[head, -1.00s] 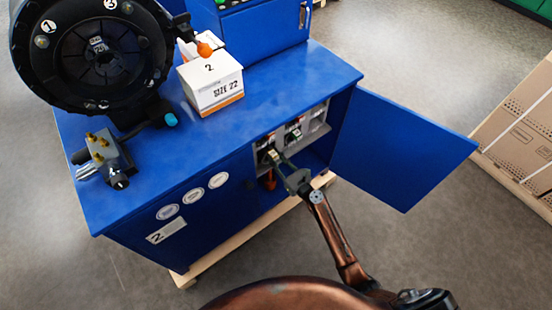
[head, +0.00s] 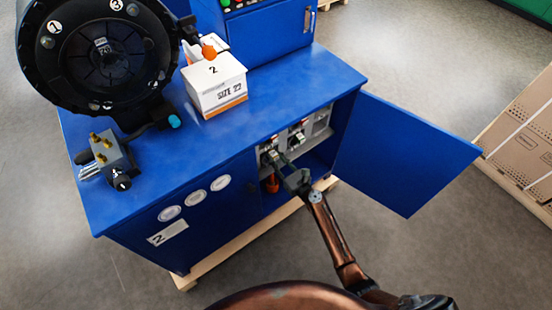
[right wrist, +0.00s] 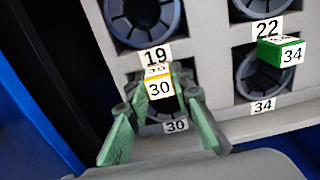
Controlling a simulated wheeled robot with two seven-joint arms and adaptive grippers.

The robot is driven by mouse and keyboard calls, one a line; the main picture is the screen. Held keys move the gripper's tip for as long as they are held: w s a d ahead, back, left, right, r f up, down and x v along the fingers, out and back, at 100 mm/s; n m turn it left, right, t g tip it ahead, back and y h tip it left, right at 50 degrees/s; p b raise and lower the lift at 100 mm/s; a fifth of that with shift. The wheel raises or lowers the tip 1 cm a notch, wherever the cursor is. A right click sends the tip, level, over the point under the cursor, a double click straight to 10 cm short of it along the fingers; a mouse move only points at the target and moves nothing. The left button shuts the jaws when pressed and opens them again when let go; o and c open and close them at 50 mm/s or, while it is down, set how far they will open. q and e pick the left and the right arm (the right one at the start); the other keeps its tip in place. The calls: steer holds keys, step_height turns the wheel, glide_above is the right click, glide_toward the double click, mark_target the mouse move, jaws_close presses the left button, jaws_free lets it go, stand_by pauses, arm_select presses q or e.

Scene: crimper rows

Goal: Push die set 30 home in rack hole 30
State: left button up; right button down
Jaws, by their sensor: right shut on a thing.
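My right gripper (head: 275,161) is at the rack (head: 322,119) inside the open cabinet. In the right wrist view its two green fingers (right wrist: 165,107) are shut on die set 30 (right wrist: 159,88), which shows a white "30" tag with yellow edging. Die set 30 is in front of rack hole 30 (right wrist: 160,128), whose "30" label shows just below. The fingers and die set hide most of that hole, so how deep the set sits cannot be told. My left gripper is not in view.
A green-edged block marked 34 (right wrist: 283,50) stands out at the hole labelled 34. Holes labelled 19 (right wrist: 143,15) and 22 are above. The open blue door (head: 405,150) is to the right of the rack. A "SIZE 22" box (head: 216,85) is on the cabinet top.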

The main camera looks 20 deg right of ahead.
steer(key=shift+w+a+r, duration=0.1)
steer(key=shift+w+r, duration=0.15)
steer(key=shift+r, duration=0.05)
steer(key=c, duration=1.8)
jaws_free()
steer(key=shift+c, duration=0.2)
steer(key=shift+o, duration=1.2)
steer(key=shift+f, duration=0.15)
steer(key=shift+s+f, duration=0.15)
steer(key=shift+f, duration=0.2)
steer(key=v, duration=1.2)
steer(key=shift+r, duration=0.3)
